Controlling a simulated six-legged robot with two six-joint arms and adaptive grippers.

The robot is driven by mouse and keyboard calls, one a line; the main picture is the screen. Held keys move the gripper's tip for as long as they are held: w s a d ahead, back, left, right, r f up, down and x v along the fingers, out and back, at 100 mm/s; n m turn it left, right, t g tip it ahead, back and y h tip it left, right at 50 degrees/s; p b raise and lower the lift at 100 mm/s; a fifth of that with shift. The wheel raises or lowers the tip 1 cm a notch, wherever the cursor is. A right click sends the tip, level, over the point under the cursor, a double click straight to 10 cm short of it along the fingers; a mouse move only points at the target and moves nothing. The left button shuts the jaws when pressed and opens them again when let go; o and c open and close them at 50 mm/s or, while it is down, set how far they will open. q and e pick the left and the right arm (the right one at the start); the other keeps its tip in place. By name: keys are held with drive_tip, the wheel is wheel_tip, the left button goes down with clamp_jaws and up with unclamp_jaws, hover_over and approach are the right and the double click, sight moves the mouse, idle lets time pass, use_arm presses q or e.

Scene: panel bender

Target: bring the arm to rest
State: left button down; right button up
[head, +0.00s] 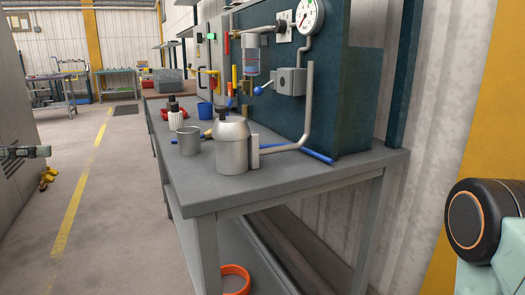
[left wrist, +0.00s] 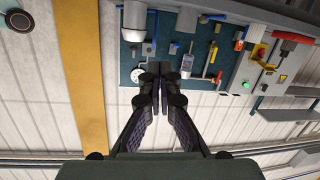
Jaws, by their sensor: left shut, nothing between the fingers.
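My left gripper (head: 38,152) shows small at the left edge of the head view, well away from the workbench. In the left wrist view its two fingers (left wrist: 160,72) meet at the tips, shut with nothing between them. They point towards the dark teal panel, which appears upside down there. My right gripper is not in view. A black, orange-ringed round joint at the right edge of the head view is part of my own body.
The teal panel (head: 340,95) with a gauge (head: 309,15) stands behind. The floor aisle at left is clear.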

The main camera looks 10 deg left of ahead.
use_arm(q)
drive_tip(key=w+d+f+n+y, duration=0.5)
drive_tip(key=w+f+n+y, duration=0.2)
drive_tip(key=w+f+n, duration=0.3)
drive_tip(key=s+d+f+n+g+y+p, duration=0.1)
drive_tip(key=s+d+f+n+y, duration=0.15)
drive_tip(key=d+f, duration=0.35)
drive_tip(key=s+d+f+n+g+y+p, duration=0.1)
drive_tip(key=s+d+f+y, duration=0.2)
drive_tip(key=f, duration=0.6)
drive_tip(key=s+d+f+g, duration=0.1)
drive_tip(key=s+d+f, duration=0.45)
drive_tip(key=s, duration=0.25)
drive_tip(key=s+d+f+g, duration=0.2)
drive_tip(key=s+d+f, duration=0.35)
drive_tip(key=s, duration=0.25)
drive_tip(key=s+d+f+m+g, duration=0.1)
drive_tip(key=s+f, duration=0.1)
drive_tip(key=s, duration=0.5)
drive_tip(key=s+d+f+m+g+p, duration=0.1)
drive_tip(key=s+f+m+g, duration=0.1)
drive_tip(key=s, duration=0.5)
drive_tip(key=s+d+f+m+g+p, duration=0.1)
drive_tip(key=s+d+f+g, duration=0.1)
drive_tip(key=s, duration=0.5)
drive_tip(key=shift+s+f+m, duration=0.35)
drive_tip(key=shift+s+f, duration=0.05)
drive_tip(key=shift+f, duration=0.2)
